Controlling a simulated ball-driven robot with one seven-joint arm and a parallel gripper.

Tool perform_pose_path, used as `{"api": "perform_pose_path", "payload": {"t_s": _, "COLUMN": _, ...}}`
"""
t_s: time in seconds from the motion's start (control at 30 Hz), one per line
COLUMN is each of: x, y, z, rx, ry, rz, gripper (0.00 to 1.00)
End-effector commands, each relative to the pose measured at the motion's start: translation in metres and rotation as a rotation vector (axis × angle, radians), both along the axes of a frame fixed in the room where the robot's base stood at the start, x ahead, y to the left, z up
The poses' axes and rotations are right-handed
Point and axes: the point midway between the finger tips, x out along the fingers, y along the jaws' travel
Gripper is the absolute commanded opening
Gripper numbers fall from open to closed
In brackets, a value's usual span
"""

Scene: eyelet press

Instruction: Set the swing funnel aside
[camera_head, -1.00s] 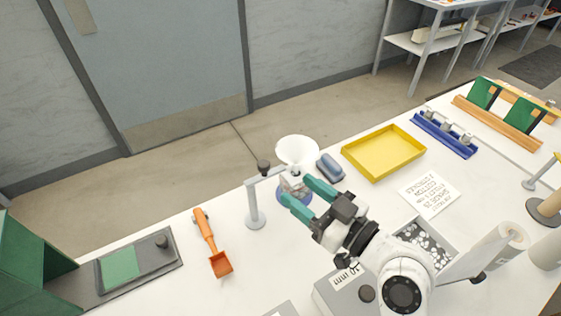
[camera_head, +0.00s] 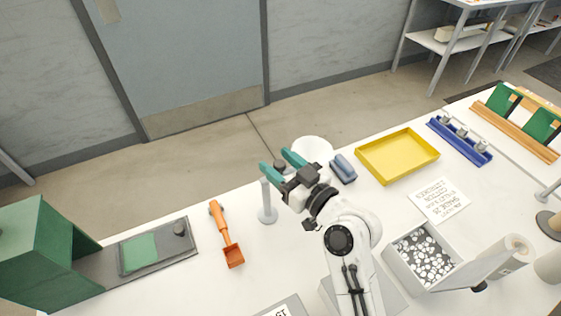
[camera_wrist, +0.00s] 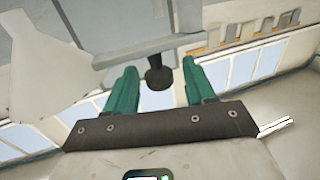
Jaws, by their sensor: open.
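The swing funnel (camera_head: 313,149) is a white cone at the back edge of the table, partly hidden by my gripper in the head view. Its grey post (camera_head: 267,205) stands upright to the left of it. My gripper (camera_head: 277,162) has teal fingers, open, over the top of the post. A dark knob (camera_wrist: 157,76) shows between the fingertips in the wrist view, with no visible contact. The white funnel (camera_wrist: 45,75) is at the left there, beside a grey arm (camera_wrist: 160,45). The receptacle under the funnel is hidden by my gripper.
A blue-grey block (camera_head: 343,168) and a yellow tray (camera_head: 398,152) lie right of the funnel. An orange scoop (camera_head: 227,238) lies left of the post. A box of pale pieces (camera_head: 389,258) stands near my arm. White table is bare between post and scoop.

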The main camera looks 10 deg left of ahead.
Motion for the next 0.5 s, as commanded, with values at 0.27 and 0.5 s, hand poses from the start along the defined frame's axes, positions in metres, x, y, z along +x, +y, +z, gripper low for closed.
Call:
{"api": "perform_pose_path", "payload": {"t_s": 0.27, "x": -0.0003, "y": -0.0002, "z": -0.0002, "rx": 0.0, "ry": 0.0, "rz": 0.0, "gripper": 0.4}}
{"api": "perform_pose_path", "payload": {"t_s": 0.5, "x": -0.0003, "y": -0.0002, "z": -0.0003, "rx": 0.0, "ry": 0.0, "rz": 0.0, "gripper": 0.17}}
